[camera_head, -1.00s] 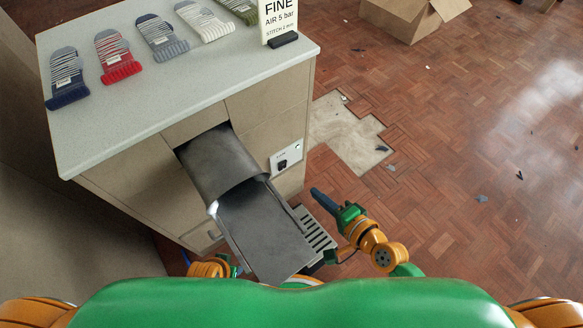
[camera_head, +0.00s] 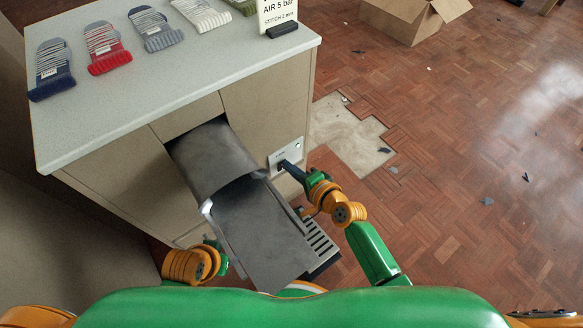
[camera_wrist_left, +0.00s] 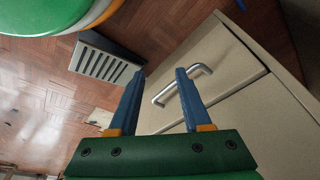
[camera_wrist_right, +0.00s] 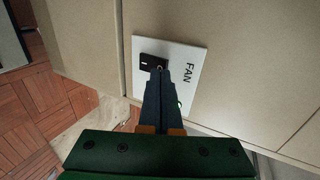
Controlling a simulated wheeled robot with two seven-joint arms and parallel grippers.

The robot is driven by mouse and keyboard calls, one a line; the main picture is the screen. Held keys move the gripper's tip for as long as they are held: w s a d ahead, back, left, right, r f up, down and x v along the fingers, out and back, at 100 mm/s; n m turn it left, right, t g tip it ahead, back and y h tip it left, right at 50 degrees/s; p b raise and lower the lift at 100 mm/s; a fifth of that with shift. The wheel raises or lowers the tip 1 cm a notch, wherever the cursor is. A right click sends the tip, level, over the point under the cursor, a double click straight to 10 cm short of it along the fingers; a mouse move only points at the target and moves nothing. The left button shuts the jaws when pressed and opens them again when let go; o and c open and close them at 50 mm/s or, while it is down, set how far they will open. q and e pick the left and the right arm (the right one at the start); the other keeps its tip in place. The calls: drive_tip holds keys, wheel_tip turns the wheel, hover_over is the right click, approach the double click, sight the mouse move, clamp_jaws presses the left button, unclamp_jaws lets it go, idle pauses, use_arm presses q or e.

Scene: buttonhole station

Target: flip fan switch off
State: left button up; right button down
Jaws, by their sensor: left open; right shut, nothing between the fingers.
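The fan switch is a black rocker (camera_wrist_right: 152,62) on a white plate (camera_wrist_right: 188,65) marked FAN, on the cabinet front; the plate also shows in the head view (camera_head: 290,152). A small green light (camera_wrist_right: 179,103) glows on the plate. My right gripper (camera_wrist_right: 160,72) is shut and empty, its fingertips at the rocker's edge. I cannot tell whether they touch it. In the head view my right gripper (camera_head: 284,164) covers most of the switch. My left gripper (camera_wrist_left: 160,72) is open and empty, in front of a cabinet door with a metal handle (camera_wrist_left: 182,84).
A grey metal chute (camera_head: 255,220) juts from the cabinet left of the switch. A slotted grate (camera_head: 320,243) lies low beside it. Several knitted pieces and a sign (camera_head: 277,15) are on the countertop (camera_head: 170,85). The floor at right is mostly clear.

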drive_tip(key=shift+w+a+r+p, duration=0.25)
drive_tip(key=shift+w+r+p, duration=0.05)
drive_tip(key=shift+w+p, duration=0.05)
drive_tip(key=shift+r+p, duration=0.7)
drive_tip(key=shift+p, duration=0.1)
use_arm(q)
drive_tip(key=shift+w+a+r, duration=0.15)
drive_tip(key=shift+r, duration=0.1)
